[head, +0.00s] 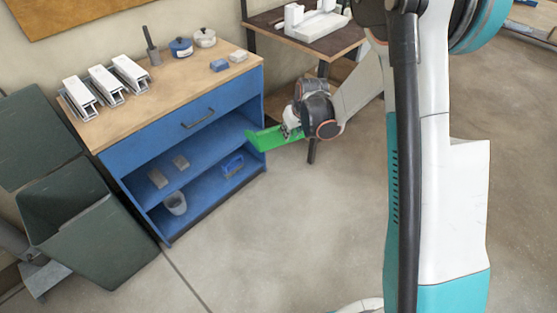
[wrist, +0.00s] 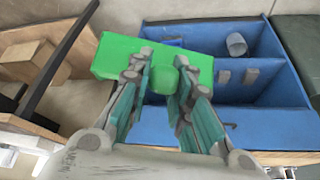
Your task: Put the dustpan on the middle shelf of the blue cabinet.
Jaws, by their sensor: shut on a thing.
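The green dustpan (head: 265,138) is in my gripper (head: 292,129), in front of the right side of the blue cabinet (head: 128,157). In the wrist view my gripper (wrist: 163,85) is shut on the dustpan (wrist: 115,56), with its pan reaching out beyond the fingers. The cabinet also shows in the wrist view (wrist: 265,125). It has a drawer on top and open shelves below. The middle shelf (head: 205,155) bears two small grey blocks (head: 158,178) on its left part. Its right part looks bare, partly hidden by the cabinet side.
The lower level holds a grey cup (head: 175,203) and a blue brush-like item (head: 232,165). The wooden top holds clamps (head: 103,82), pots (head: 181,47) and small blocks. A dark green bin (head: 85,235) stands at left. A side table (head: 318,40) stands at right. The floor in front is clear.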

